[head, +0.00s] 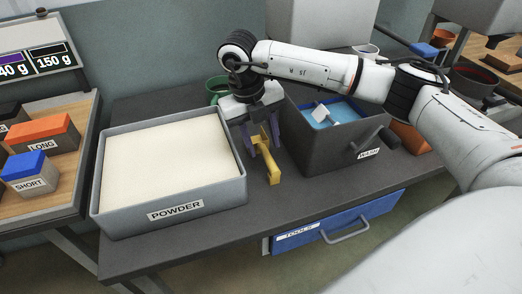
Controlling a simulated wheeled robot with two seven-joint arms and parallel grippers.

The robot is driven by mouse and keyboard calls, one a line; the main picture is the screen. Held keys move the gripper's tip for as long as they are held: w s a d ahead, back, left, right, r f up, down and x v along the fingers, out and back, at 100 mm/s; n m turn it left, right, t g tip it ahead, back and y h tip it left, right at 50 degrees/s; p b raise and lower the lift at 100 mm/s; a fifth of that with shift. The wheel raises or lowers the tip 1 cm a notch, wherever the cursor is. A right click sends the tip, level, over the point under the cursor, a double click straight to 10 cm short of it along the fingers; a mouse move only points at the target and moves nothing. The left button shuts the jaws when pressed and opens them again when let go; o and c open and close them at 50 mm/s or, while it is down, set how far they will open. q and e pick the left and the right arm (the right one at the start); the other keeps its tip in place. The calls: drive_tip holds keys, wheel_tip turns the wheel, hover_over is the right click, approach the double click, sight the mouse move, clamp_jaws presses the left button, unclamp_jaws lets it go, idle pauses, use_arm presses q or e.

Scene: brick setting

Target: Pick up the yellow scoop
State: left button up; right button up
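The yellow scoop (271,172) is on the dark table, in the narrow strip between the powder tray and the wash bin. My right gripper (264,149) points down over the scoop's far part. Its two purple fingers stand apart, one on each side of the yellow part, and look open. Whether either finger touches the scoop is too small to tell. The gripper partly hides the scoop's far end. My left gripper is not in view.
The grey POWDER tray (176,211) is close on the left, full of pale powder. The dark WASH bin (335,152) with blue liquid is close on the right. A green cup (215,85) stands behind. A blue TOOLS drawer (335,220) is below. Labelled blocks (40,135) lie far left.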

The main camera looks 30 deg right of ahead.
sight(267, 155)
drive_tip(key=shift+s+d+f, duration=0.1)
drive_tip(key=shift+s+f, duration=0.05)
drive_tip(key=shift+f, duration=0.35)
drive_tip(key=shift+d+f+p, duration=0.2)
drive_tip(key=shift+d+f, duration=0.05)
drive_tip(key=shift+f, duration=0.7)
drive_tip(key=shift+d+f+p, duration=0.2)
drive_tip(key=shift+d+f, duration=0.05)
drive_tip(key=shift+f, duration=0.75)
drive_tip(key=shift+d+f+p, duration=0.2)
drive_tip(key=shift+d+f, duration=0.05)
drive_tip(key=shift+f, duration=0.7)
clamp_jaws()
